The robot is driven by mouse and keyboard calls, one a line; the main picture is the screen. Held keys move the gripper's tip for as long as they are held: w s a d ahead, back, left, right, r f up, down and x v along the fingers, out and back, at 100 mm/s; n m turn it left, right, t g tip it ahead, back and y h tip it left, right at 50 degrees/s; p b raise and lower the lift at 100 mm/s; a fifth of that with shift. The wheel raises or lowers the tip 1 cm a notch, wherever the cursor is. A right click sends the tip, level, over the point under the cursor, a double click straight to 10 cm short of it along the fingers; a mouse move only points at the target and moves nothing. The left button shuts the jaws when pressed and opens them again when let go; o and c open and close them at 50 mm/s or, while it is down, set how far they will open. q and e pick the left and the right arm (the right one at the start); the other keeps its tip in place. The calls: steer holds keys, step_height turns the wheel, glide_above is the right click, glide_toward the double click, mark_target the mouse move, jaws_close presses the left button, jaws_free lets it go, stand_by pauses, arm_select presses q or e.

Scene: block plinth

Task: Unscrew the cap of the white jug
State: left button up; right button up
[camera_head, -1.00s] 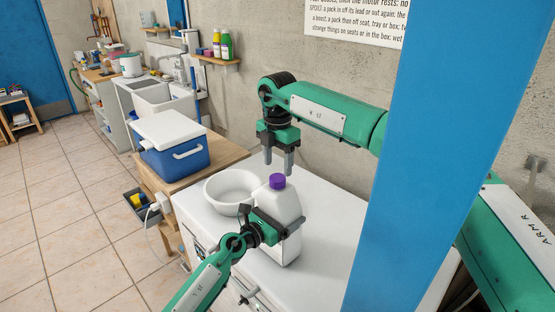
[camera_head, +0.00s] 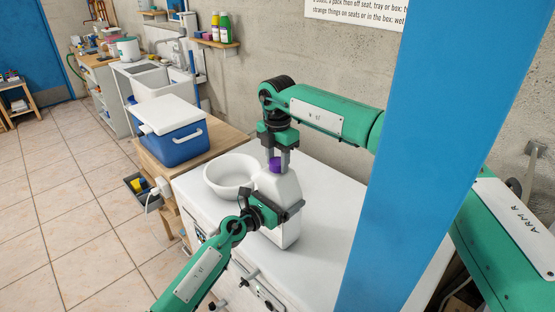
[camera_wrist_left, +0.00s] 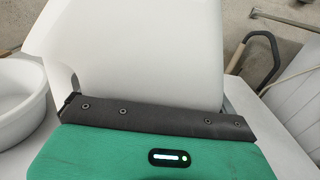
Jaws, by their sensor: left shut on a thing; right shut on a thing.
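The white jug (camera_head: 279,190) stands upright on a white worktop, and its body fills much of the left wrist view (camera_wrist_left: 140,50). Its purple cap (camera_head: 274,164) sits at the top of the jug. My left gripper (camera_head: 285,212) is shut around the jug's body from the front. My right gripper (camera_head: 279,160) reaches down from above and is shut on the purple cap, with one finger on each side of it. The fingers hide part of the cap. Whether the cap is loose cannot be seen.
A white bowl (camera_head: 231,175) stands close to the left of the jug. A blue cool box (camera_head: 174,145) with a white lid is on a wooden table farther left. A blue post (camera_head: 430,150) crosses the right side. The worktop (camera_head: 327,190) right of the jug is clear.

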steer(key=n, duration=0.6)
steer(key=shift+r, duration=0.1)
steer(key=n, duration=1.5)
steer(key=shift+r+n, duration=0.1)
steer(key=shift+n, duration=0.3)
steer(key=n, duration=0.7)
steer(key=shift+r, duration=0.1)
steer(key=shift+r, duration=0.15)
steer(key=shift+r, duration=0.9)
